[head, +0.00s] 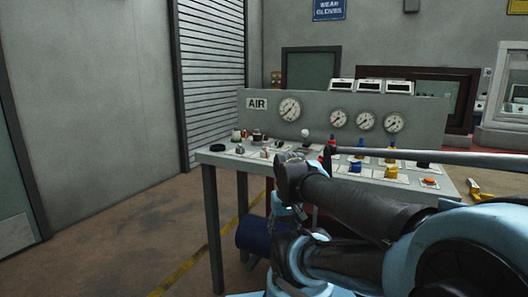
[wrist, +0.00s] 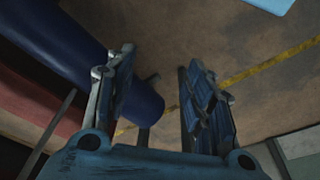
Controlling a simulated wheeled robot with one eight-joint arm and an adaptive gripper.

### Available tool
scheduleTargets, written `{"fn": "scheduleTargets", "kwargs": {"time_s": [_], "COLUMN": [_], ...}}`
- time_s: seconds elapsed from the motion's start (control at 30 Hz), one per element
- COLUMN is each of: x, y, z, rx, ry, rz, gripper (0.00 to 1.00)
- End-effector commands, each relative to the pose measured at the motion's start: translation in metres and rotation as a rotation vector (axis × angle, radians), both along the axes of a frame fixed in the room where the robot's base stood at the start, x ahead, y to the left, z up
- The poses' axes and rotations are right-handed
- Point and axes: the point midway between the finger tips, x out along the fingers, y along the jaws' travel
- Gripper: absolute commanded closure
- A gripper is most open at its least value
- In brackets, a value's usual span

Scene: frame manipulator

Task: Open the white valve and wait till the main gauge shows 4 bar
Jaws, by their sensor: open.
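The white valve's round knob (head: 305,132) stands on the panel bench in the head view, just right of the main gauge. The main gauge (head: 289,109) is the larger round dial beside the AIR sign. Its needle is too small to read surely. My gripper (wrist: 160,58) is open and empty in the wrist view, its two fingers spread apart. It points toward the floor, with no valve between the fingers. In the head view my arm crosses in front of the bench, and I cannot make out the fingers clearly.
The bench (head: 212,160) carries several coloured knobs, including blue and yellow valves (head: 391,171). Three smaller gauges (head: 366,122) are on the right of the panel. A blue cylinder (wrist: 140,100) lies near the gripper in the wrist view. Open floor (head: 110,225) lies left of the bench.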

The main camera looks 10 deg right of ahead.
Motion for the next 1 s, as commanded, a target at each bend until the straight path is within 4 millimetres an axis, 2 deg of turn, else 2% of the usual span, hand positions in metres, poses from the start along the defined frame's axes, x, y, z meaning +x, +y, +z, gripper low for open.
{"fn": "scheduleTargets", "kwargs": {"time_s": [0.13, 0.27, 0.4, 0.6, 0.8, 1.0], "x": [0.012, 0.04, 0.077, 0.132, 0.19, 0.25], "y": [0.0, 0.0, 0.0, 0.0, 0.0, 0.0], "z": [0.024, 0.066, 0.116, 0.181, 0.238, 0.286], "rx": [-0.008, -0.022, -0.037, -0.057, -0.071, -0.08], "ry": [0.009, 0.026, 0.048, 0.078, 0.109, 0.137], "rz": [0.041, 0.12, 0.222, 0.37, 0.517, 0.665], "gripper": [0.45, 0.45, 0.45, 0.45, 0.45, 0.45]}}
